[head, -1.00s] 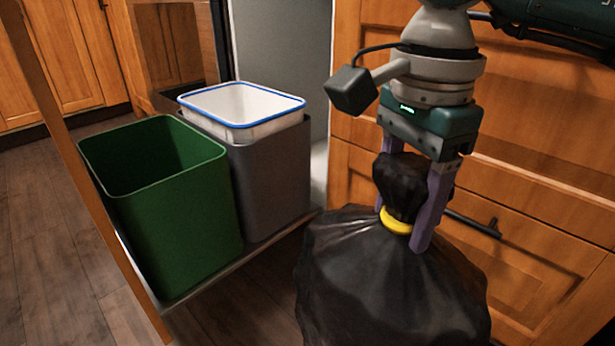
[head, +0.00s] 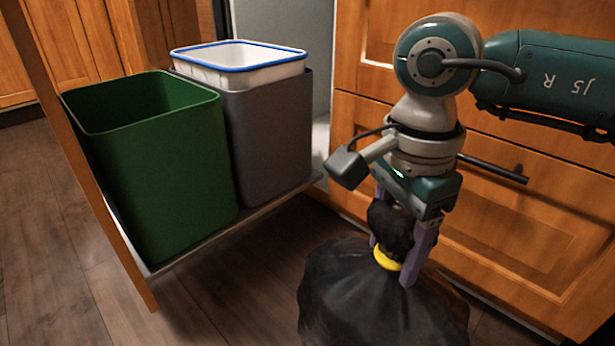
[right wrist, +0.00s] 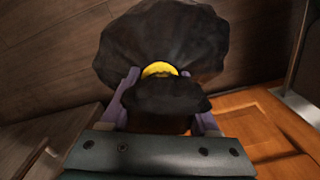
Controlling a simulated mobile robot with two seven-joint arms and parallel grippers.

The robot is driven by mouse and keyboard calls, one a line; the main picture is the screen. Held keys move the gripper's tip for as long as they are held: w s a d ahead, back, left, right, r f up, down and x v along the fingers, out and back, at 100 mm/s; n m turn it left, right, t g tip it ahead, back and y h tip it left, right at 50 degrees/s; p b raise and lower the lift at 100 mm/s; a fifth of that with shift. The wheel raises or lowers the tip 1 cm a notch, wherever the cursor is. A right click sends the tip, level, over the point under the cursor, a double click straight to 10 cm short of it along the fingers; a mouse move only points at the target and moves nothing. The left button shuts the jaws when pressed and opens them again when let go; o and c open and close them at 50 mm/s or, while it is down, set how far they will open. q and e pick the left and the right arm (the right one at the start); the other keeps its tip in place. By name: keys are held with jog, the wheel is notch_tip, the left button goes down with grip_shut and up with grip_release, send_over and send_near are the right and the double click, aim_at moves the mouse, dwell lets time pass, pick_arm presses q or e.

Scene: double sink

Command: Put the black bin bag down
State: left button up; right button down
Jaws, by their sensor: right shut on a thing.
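The black bin bag (head: 375,300) hangs full and upright below my right gripper (head: 398,255), tied with a yellow band (head: 386,260) at its neck. The gripper's purple fingers are shut on the gathered neck, pointing down. The bag's bottom lies outside the head view, so I cannot tell whether it touches the floor. In the right wrist view the bag (right wrist: 165,45) shows beyond the fingers, with the wooden floor around it. My left gripper is not in view.
A green bin (head: 165,170) and a grey bin (head: 268,140) with a white, blue-rimmed liner bucket (head: 240,64) stand on a pulled-out drawer to the left. Wooden cabinet drawers (head: 540,235) with a dark handle are close at right. Floor (head: 240,290) between is clear.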

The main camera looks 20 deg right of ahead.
notch_tip(320, 180, down, 3)
jog(key=shift+r+b, duration=0.15)
jog(key=shift+b, duration=0.5)
jog(key=shift+w, duration=0.1)
jog(key=shift+c, duration=0.6)
grip_release()
